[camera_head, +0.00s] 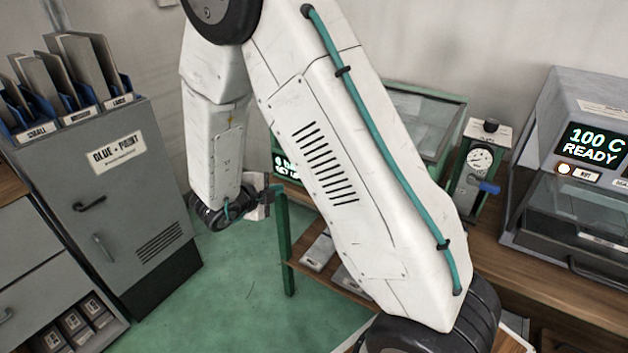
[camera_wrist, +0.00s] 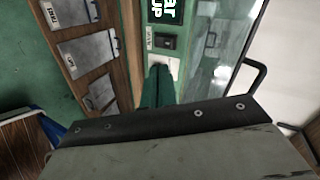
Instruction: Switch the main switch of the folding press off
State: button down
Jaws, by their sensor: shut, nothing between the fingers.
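The green folding press (camera_wrist: 135,35) shows at the top of the wrist view, with a lit display (camera_wrist: 166,10) partly cut off. Below the display is a small dark switch (camera_wrist: 166,43) beside a white label; its wording and the switch position are too small to tell. My gripper (camera_wrist: 158,70) is shut and empty, its green fingers just below the switch in the picture. Whether they touch the panel cannot be told. In the head view my gripper (camera_head: 268,197) is at the press's left front, and my arm hides much of the press (camera_head: 432,105).
Labelled grey plates (camera_wrist: 88,55) lie on a wooden shelf under the press. A gauge unit (camera_head: 480,160) and a machine reading "100 C READY" (camera_head: 590,150) stand to the right. A grey cabinet (camera_head: 120,190) stands left. Green floor (camera_head: 235,290) is clear between.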

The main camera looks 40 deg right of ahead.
jog(key=m, duration=0.3)
jog(key=shift+f, duration=0.4)
jog(key=shift+d, duration=0.1)
jog(key=shift+r+x, duration=0.15)
jog(key=shift+x, duration=3.3)
jog(key=shift+r+x, duration=0.15)
jog(key=shift+x, duration=3.3)
jog(key=shift+s+d, duration=0.1)
jog(key=shift+d, duration=0.05)
jog(key=shift+d, duration=0.1)
jog(key=shift+r, duration=0.8)
